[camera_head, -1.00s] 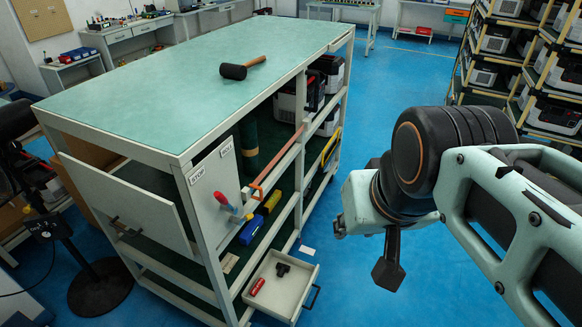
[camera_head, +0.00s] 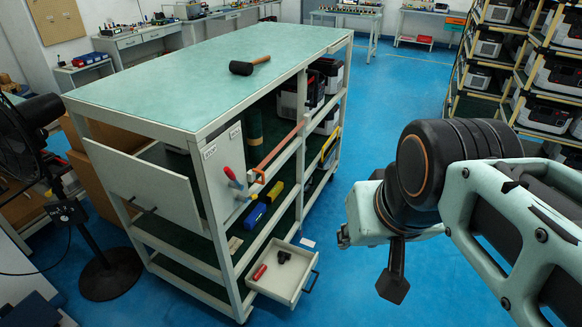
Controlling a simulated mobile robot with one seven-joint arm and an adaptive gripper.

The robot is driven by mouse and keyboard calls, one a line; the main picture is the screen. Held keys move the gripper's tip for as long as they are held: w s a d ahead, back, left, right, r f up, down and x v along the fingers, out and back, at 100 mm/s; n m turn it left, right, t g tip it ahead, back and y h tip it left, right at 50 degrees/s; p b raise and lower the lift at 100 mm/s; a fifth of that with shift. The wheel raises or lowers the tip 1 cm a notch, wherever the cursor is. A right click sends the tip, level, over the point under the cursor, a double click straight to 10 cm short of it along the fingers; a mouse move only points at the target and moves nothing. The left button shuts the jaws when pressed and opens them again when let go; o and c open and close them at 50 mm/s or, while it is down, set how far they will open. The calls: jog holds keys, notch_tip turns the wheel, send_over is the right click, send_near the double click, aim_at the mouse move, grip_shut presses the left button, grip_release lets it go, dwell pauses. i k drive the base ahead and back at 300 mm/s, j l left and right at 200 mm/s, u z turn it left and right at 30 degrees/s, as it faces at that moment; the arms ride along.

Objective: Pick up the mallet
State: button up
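The mallet (camera_head: 242,68) lies on its side on the green top of the workbench cart (camera_head: 165,88). It has a black head, and its wooden handle points right and away from me. My gripper (camera_head: 393,282) hangs at the right of the view, over the blue floor and right of the cart. It is well apart from the mallet. One dark finger-like part points down; the rest is hidden by my arm, so its opening does not show.
The cart has an open drawer (camera_head: 283,276) sticking out low, a white panel (camera_head: 140,190) jutting out, and red-handled levers (camera_head: 232,176). A black pedestal fan (camera_head: 105,272) stands left. Loaded racks (camera_head: 490,75) stand back right. Blue floor is free between cart and racks.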

aim_at(235, 67)
jog(key=i+l+z, duration=0.4)
jog(key=l, duration=0.2)
jog(key=i+l+z, duration=0.75)
jog(key=i, duration=0.4)
jog(key=i+u, duration=0.35)
jog(key=i, duration=0.15)
jog(key=i+u, duration=0.35)
jog(key=i, duration=0.15)
jog(key=i+u, duration=0.45)
jog(key=u, duration=0.25)
jog(key=i+u, duration=0.5)
jog(key=u, duration=0.25)
jog(key=i+u, duration=0.2)
jog(key=u, duration=0.15)
jog(key=i+u, duration=0.15)
jog(key=u, duration=0.25)
